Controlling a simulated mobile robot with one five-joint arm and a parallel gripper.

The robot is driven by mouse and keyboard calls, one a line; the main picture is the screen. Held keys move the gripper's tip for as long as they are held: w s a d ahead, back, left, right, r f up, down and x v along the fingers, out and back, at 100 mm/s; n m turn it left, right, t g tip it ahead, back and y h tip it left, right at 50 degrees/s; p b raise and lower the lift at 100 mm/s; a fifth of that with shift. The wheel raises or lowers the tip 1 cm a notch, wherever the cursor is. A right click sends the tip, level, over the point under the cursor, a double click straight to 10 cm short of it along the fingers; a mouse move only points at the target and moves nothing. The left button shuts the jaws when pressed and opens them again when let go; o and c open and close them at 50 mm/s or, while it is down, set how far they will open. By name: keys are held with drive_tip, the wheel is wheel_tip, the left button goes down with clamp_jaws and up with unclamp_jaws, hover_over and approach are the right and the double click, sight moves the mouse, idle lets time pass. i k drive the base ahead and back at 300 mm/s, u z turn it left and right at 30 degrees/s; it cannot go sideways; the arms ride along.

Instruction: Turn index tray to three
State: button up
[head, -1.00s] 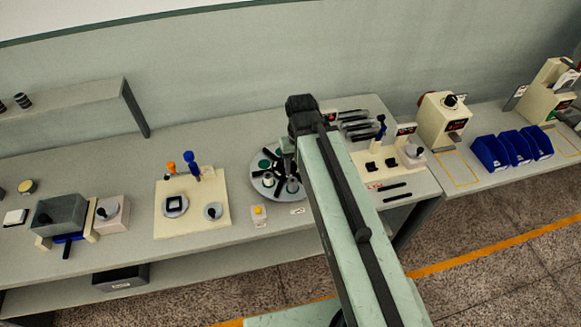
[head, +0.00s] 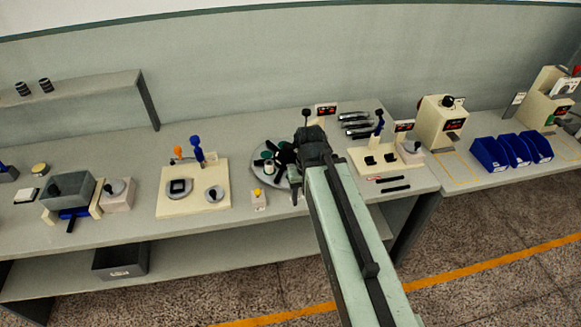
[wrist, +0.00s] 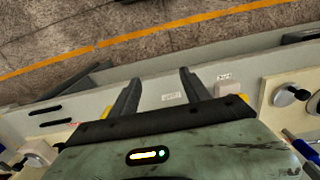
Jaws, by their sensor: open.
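The index tray (head: 256,168) is a round grey disc with green spots and small pieces on it, at the middle of the bench in the head view. My gripper (head: 290,166) is above its right side and hides much of it. The tray's number markings are too small or hidden to read. In the wrist view my gripper (wrist: 158,88) has its two dark fingers apart with nothing between them. That view shows the bench's front strip with small labels beyond the fingers, not the tray disc. I cannot tell whether the fingers touch the tray.
A cream board (head: 222,172) with posts is to the left. Blue bins (head: 490,153) stand farther right.

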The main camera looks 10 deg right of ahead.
sight(288, 154)
drive_tip(key=u, duration=2)
drive_tip(key=k, duration=0.75)
drive_tip(key=z, duration=0.7)
drive_tip(key=i, duration=1)
drive_tip(key=u, duration=0.05)
